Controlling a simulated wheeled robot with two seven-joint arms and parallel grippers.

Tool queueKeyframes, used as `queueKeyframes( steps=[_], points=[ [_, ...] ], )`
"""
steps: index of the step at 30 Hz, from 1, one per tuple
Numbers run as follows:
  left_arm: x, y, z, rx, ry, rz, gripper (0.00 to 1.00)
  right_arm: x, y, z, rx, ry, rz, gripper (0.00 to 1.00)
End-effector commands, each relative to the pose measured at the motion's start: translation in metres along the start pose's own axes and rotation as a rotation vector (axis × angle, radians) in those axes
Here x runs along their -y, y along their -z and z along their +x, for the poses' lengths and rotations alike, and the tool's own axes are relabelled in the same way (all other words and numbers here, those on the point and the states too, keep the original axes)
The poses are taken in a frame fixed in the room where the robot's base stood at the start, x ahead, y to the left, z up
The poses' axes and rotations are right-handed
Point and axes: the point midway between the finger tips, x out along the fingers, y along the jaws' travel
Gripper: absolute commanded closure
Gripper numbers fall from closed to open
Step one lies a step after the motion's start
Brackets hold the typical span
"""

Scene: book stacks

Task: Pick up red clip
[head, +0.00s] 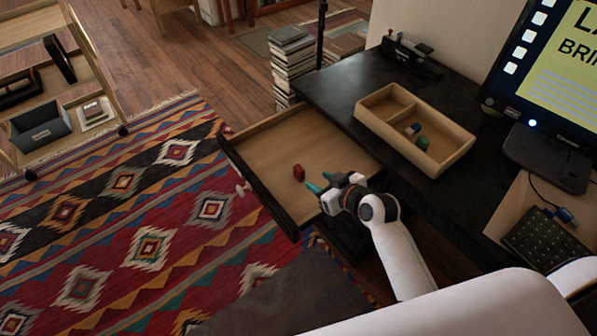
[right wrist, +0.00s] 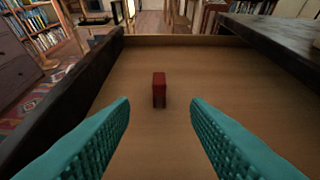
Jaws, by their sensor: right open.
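The red clip (head: 299,173) stands on the floor of an open drawer (head: 290,142) in the head view. In the right wrist view the clip (right wrist: 159,90) is a small upright red block, ahead of and between my fingers. My right gripper (head: 321,182) is over the near part of the drawer, just right of the clip. Its teal fingers (right wrist: 160,125) are spread with nothing between them, and the clip is beyond the tips. My left gripper is not in view.
The drawer's dark front (head: 256,185) and side walls border the clip. On the black desk (head: 345,82) a two-part wooden tray (head: 456,151) holds blue and green clips. A monitor (head: 550,65) stands at right. The drawer floor around the clip is clear.

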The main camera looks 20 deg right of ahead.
Motion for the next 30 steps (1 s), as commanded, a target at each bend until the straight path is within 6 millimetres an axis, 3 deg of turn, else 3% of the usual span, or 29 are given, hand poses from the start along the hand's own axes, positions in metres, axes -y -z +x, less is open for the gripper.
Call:
queueKeyframes(
  steps=[10,17,25,30],
  points=[
    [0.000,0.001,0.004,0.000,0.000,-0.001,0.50,0.001,-0.002,0.056,0.009,0.003,0.004,0.57],
    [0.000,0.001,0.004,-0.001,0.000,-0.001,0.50,0.001,-0.004,0.073,0.007,0.002,0.003,0.57],
    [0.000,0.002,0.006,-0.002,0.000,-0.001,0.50,-0.001,-0.010,0.111,0.007,0.002,0.004,0.57],
    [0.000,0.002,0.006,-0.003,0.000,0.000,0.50,-0.001,-0.010,0.120,0.007,0.003,0.000,0.57]
  ],
)
